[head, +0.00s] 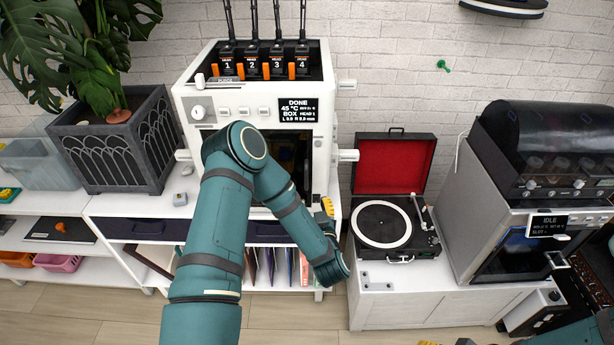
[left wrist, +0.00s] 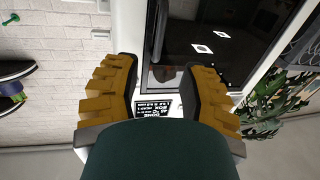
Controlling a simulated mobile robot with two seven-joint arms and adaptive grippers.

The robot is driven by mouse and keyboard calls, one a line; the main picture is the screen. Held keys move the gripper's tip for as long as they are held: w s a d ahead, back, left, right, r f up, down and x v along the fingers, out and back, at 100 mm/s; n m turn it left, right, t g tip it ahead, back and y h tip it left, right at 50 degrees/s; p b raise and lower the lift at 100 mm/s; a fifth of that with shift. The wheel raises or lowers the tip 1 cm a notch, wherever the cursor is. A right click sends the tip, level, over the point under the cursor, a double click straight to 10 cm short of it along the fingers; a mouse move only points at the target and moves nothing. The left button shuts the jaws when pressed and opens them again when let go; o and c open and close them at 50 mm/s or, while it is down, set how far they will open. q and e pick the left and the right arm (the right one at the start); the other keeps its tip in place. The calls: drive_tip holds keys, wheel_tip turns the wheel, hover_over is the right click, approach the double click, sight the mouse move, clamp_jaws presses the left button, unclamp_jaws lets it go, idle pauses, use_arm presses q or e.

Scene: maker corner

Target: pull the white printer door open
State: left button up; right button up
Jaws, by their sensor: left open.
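The white printer (head: 232,92) stands on the white shelf unit, its display reading DONE. Its front door (head: 302,150) is a dark pane in a white frame, largely hidden behind my left arm; I cannot tell whether it is fully shut. In the left wrist view the dark door pane (left wrist: 225,30) fills the upper right. My left gripper (head: 327,207) is at the printer's lower right front, mostly hidden in the head view. Contact is unclear. Only bits of my right gripper (head: 445,342) show at the bottom edge.
A planter (head: 118,140) stands close left of the printer. A record player (head: 385,225) with a raised red-lined lid is to the right. A grey machine (head: 495,205) reading IDLE stands farther right. Floor shows in front of the shelves.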

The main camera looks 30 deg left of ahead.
sight(307, 181)
use_arm(q)
drive_tip(key=p+x, duration=0.1)
drive_tip(key=x, duration=0.9)
drive_tip(key=shift+w+a, duration=0.2)
drive_tip(key=shift+w, duration=0.15)
clamp_jaws()
